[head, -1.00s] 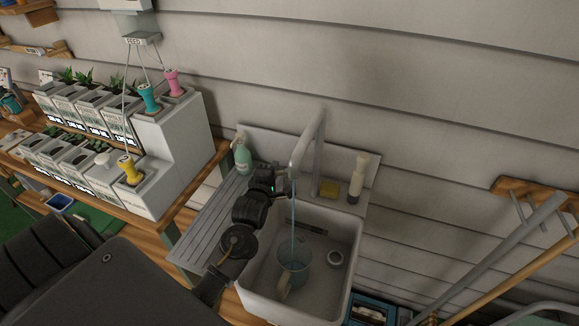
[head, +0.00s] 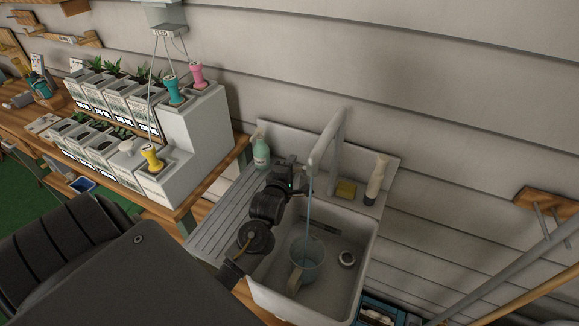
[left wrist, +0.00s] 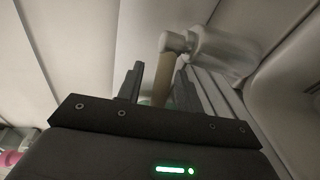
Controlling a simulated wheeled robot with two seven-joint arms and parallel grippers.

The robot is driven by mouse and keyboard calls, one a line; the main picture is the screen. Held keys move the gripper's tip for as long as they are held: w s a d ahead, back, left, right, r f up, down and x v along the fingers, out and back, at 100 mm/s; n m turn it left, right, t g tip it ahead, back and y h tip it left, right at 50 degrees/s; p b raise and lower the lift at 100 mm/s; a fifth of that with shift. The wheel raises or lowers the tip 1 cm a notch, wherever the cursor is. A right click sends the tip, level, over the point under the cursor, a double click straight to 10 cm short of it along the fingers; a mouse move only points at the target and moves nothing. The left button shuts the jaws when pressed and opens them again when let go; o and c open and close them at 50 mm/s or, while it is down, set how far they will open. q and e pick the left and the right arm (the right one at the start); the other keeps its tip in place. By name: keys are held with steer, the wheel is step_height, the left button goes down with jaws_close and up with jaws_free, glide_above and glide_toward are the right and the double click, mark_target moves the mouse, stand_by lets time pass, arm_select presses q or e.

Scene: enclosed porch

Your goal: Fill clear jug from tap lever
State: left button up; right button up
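The clear jug (head: 315,253) stands upright in the white sink (head: 371,252), with its pale handle (head: 296,279) towards me. A thin blue stream of water (head: 309,207) falls from the tap (head: 328,142) into it. The water level inside is hard to read. My left gripper (head: 298,176) is beside the tap, left of the spout. In the left wrist view, its two fingers (left wrist: 160,80) are apart. The beige tap lever (left wrist: 167,72) lies between them, with a gap visible on its left side. My right gripper is not in view.
A green soap bottle (head: 261,153), a yellow sponge (head: 346,190) and a pale brush or bottle (head: 377,180) stand along the sink's back ledge. A round drain (head: 347,258) lies right of the jug. A bench (head: 215,172) with white planters is at left.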

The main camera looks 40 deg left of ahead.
arm_select(q)
steer(key=b+v, duration=0.2)
steer(key=v, duration=0.7)
steer(key=shift+s+d, duration=0.15)
steer(key=shift+s, duration=0.15)
steer(key=shift+s+d+r, duration=0.2)
steer(key=shift+s, duration=0.3)
stand_by(3.1)
